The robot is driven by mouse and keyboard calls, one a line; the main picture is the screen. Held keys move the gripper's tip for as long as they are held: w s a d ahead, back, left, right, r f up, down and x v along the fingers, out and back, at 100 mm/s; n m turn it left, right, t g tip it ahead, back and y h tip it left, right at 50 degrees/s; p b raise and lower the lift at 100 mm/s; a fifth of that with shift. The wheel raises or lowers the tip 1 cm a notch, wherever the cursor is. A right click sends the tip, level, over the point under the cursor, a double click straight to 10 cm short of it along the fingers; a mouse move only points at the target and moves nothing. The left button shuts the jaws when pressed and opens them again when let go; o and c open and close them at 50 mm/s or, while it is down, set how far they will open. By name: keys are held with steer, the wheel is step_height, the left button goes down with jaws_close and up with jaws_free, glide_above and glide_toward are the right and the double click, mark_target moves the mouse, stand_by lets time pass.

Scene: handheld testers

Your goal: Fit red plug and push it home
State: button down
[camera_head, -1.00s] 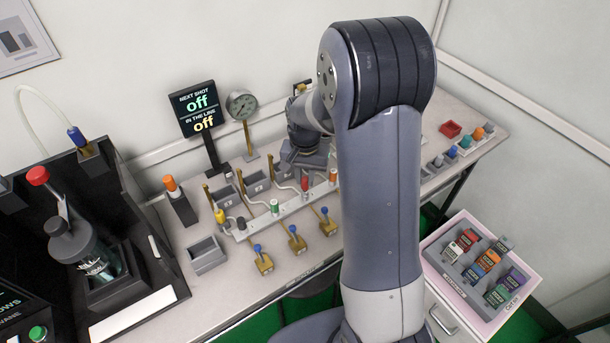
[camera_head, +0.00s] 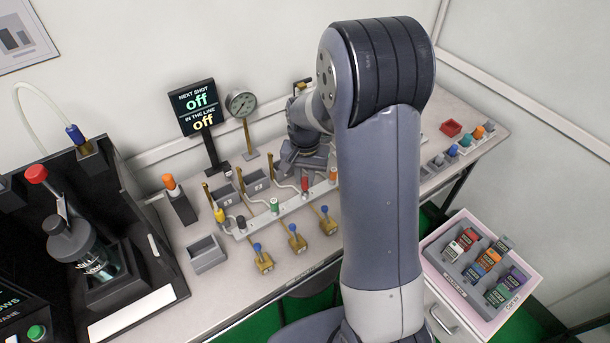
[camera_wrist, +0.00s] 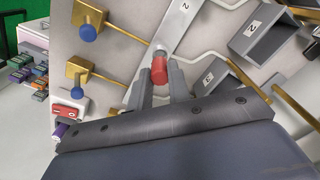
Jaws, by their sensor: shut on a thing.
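The red plug (camera_wrist: 159,70) is upper centre in the wrist view, between the two fingers of my gripper (camera_wrist: 161,82), which is shut on it. Its pale end meets or overlaps the grey rail (camera_wrist: 184,22); I cannot tell whether it is seated. In the head view the red plug (camera_head: 305,184) shows small at the rail (camera_head: 290,207), just below my gripper (camera_head: 302,168). The fingertips are too small there to make out.
Green (camera_head: 274,206) and black (camera_head: 241,222) plugs stand along the rail. Brass valves with blue knobs (camera_head: 297,241) are in front, grey bins (camera_head: 255,181) behind. A pink-edged tray (camera_head: 440,243) of labelled blocks is at right.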

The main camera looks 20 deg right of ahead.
steer(key=shift+f+b, duration=0.85)
steer(key=shift+f, duration=0.35)
steer(key=c, duration=1.3)
jaws_free()
steer(key=shift+o, duration=0.3)
steer(key=shift+r, duration=0.1)
step_height(320, 180, up, 11)
steer(key=shift+f, duration=0.15)
